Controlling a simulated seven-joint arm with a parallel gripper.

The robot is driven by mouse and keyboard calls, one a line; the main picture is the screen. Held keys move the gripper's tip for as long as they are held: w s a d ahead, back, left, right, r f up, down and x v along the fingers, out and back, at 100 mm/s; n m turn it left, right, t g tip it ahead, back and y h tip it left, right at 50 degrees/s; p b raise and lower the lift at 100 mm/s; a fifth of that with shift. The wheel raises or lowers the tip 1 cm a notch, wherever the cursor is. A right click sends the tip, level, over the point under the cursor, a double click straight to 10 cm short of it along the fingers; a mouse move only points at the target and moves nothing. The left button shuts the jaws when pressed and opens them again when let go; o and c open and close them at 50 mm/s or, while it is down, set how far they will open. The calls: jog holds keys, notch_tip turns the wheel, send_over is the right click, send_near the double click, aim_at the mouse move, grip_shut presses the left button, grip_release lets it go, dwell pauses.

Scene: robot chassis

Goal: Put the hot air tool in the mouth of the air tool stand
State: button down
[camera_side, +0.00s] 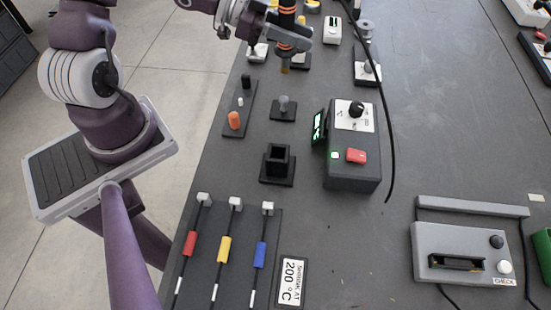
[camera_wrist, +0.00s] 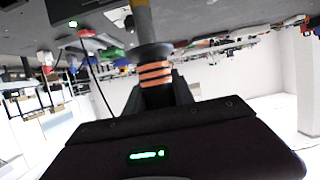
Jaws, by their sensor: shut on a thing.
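The hot air tool (camera_side: 287,22) is black with orange rings and a tan nozzle tip pointing down. My gripper (camera_side: 291,37) is shut on its body and holds it about upright, above the far part of the bench. In the wrist view the tool's orange-banded body (camera_wrist: 155,72) sits between the fingers (camera_wrist: 160,95), with a dark flange and the nozzle beyond it. The air tool stand appears to be the black square holder (camera_side: 278,163) with an open top, on a flat base. It stands apart from the tool, nearer the camera, and its mouth looks empty.
A grey control box (camera_side: 352,150) with a knob, red button and lit green screen stands right of the stand. A black cable (camera_side: 387,120) runs past it. A plate with an orange knob (camera_side: 236,115) and a small post (camera_side: 283,108) lie beyond the stand. Coloured sliders (camera_side: 225,250) are nearer.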

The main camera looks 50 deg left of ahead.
dwell(0.4)
jog(key=s+d+m+g+h, duration=0.4)
jog(key=s+d+m+g, duration=0.5)
jog(key=s+d, duration=0.5)
jog(key=shift+s+d+r+g, duration=0.4)
jog(key=shift+d+r+g, duration=0.05)
jog(key=shift+d+g, duration=0.05)
send_over(286, 161)
jog(key=shift+f, duration=2.95)
jog(key=shift+f, duration=3.55)
jog(key=c, duration=1)
grip_release()
